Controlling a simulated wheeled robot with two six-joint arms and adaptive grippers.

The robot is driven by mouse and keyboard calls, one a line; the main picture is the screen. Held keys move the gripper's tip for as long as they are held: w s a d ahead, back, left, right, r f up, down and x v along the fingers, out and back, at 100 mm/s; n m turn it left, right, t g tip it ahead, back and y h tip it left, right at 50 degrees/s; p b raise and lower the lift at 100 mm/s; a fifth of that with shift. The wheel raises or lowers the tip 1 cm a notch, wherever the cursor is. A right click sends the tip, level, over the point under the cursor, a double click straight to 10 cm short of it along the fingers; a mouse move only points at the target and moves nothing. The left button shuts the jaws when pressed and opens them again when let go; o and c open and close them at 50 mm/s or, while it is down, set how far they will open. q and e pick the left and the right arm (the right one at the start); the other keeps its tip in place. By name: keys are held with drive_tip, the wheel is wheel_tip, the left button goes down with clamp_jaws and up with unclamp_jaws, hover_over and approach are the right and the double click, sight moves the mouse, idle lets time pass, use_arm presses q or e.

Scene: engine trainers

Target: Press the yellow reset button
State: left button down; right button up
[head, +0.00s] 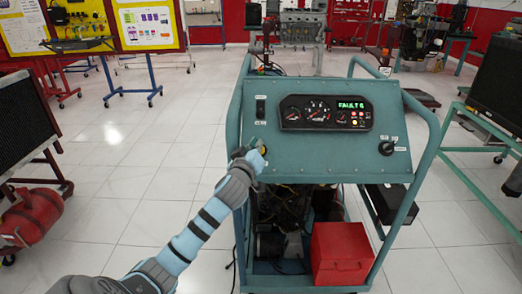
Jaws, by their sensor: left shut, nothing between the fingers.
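The teal engine trainer (330,160) stands in front of me with a sloped control panel. My left gripper (257,145) is shut and empty at the panel's lower left. A small yellowish patch (263,151) shows beside its fingertips; it looks like the yellow reset button, mostly hidden behind the gripper. I cannot tell whether the fingers touch it. My right gripper is not in view.
A black rocker switch (261,109) is above the gripper and a black knob (386,148) is at the panel's right. Teal tube rails (427,165) flank the panel. A red box (341,253) sits low on the frame. Tiled floor is free at left.

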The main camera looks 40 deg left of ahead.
use_arm(q)
drive_tip(key=shift+w+a+f+b, duration=0.2)
drive_tip(key=shift+w+f+b, duration=0.1)
drive_tip(key=shift+f+b, duration=0.15)
idle(0.5)
idle(0.4)
drive_tip(key=shift+s+d+r+p, duration=0.35)
drive_tip(key=shift+s+r+p, duration=0.15)
drive_tip(key=shift+r+p, duration=0.3)
drive_tip(key=shift+f, duration=0.1)
drive_tip(key=s+r+p, duration=0.1)
drive_tip(key=d+r+p, duration=0.1)
drive_tip(key=p, duration=0.1)
drive_tip(key=s+d+r+p, duration=0.1)
drive_tip(key=shift+s+r+p, duration=0.35)
drive_tip(key=shift+r+p, duration=0.05)
idle(0.4)
